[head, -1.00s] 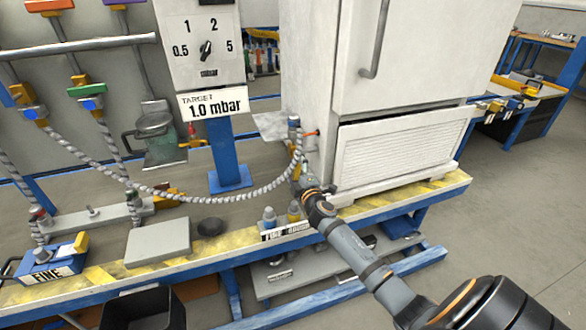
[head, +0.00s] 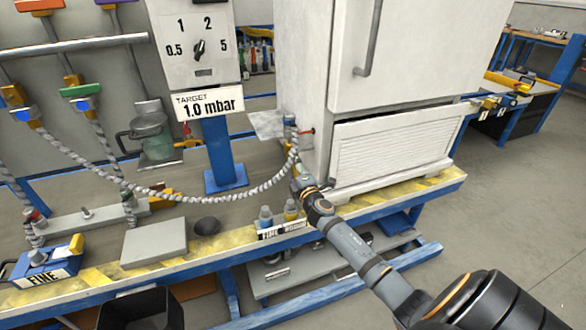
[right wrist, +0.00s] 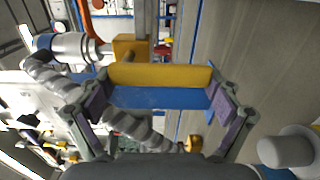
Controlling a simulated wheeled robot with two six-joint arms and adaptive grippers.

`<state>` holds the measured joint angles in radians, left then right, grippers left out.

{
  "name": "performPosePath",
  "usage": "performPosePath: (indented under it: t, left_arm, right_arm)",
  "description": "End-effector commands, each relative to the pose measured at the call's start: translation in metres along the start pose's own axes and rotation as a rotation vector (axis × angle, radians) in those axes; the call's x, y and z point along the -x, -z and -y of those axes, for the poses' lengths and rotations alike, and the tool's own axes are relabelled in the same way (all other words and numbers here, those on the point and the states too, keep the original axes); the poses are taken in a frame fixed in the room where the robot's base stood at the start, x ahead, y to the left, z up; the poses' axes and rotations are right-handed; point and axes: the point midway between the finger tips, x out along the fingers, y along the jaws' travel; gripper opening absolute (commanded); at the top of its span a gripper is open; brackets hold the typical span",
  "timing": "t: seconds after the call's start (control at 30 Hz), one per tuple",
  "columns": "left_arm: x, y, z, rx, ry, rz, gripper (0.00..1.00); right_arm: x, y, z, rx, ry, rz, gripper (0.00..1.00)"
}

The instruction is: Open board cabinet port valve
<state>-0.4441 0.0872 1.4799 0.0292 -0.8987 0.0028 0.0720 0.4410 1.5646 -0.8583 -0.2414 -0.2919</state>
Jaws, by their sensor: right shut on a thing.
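The white cabinet (head: 400,70) stands on the bench, with its port and a braided hose (head: 240,198) at its lower left side. My right gripper (head: 296,170) is at this port, just below the hose end, and is small and partly hidden by its own wrist. In the right wrist view my right gripper (right wrist: 160,95) has its two fingers at both ends of a yellow and blue valve handle (right wrist: 160,75) and is shut on it. A yellow valve block (right wrist: 130,48) and a silver fitting (right wrist: 75,46) lie just behind the handle. My left gripper is not in view.
The braided hose (right wrist: 60,85) passes close by the left finger. A dial panel (head: 196,45) with a sign reading 1.0 mbar (head: 210,104) stands left of the cabinet. A blue FINE box (head: 45,265) sits at far left.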

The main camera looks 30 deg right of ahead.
Motion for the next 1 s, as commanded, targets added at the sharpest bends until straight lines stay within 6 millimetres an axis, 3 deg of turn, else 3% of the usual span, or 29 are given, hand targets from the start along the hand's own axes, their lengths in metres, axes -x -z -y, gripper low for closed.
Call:
performPosePath:
  t: [0.1, 0.5, 1.0]
  left_arm:
    - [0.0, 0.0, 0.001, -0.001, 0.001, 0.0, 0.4]
    - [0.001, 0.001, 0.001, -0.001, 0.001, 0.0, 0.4]
    - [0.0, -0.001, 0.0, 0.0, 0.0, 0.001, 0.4]
  right_arm:
    - [0.0, -0.001, 0.001, 0.01, 0.002, 0.001, 1.0]
    - [0.006, -0.001, 0.002, 0.006, 0.002, 0.001, 1.0]
    - [0.109, 0.0, 0.002, 0.01, 0.003, -0.001, 1.0]
